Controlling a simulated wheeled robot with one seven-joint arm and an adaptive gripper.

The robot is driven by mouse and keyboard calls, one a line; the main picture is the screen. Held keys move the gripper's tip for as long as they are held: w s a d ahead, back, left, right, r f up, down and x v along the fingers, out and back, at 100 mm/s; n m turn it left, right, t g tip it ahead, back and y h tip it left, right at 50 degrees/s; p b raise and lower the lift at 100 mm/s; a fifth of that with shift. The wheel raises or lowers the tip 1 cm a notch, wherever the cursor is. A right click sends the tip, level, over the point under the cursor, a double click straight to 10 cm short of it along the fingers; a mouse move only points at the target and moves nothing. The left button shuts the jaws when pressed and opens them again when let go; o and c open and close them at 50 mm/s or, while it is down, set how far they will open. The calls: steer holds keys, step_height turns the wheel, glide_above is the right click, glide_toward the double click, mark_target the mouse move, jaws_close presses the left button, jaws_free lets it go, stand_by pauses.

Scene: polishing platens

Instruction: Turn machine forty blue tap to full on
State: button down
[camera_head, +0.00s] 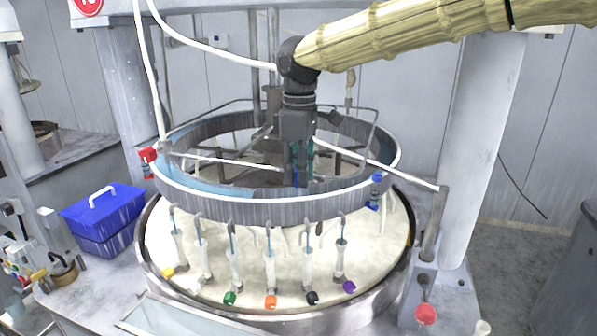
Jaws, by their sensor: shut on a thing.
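My gripper (299,178) points down inside the raised grey ring (270,209) above the round polishing platen (208,238). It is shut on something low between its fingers. Blue and teal slivers show there, but the fingers and ring hide most of it, so I cannot tell what it is. A blue tap (376,179) hangs on the right side of the ring, apart from my gripper. A red tap (148,155) is on the left side. I cannot tell how far either tap is turned. The red number sign (88,4) is cut off at the top.
Yellow (168,272), white, green (230,297), orange (270,301), black and purple (349,286) taps hang on tubes along the front. A blue case (104,218) stands at left. A white column (488,150) stands at right, and a red knob (426,314) is at front right.

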steer(key=shift+f, duration=0.1)
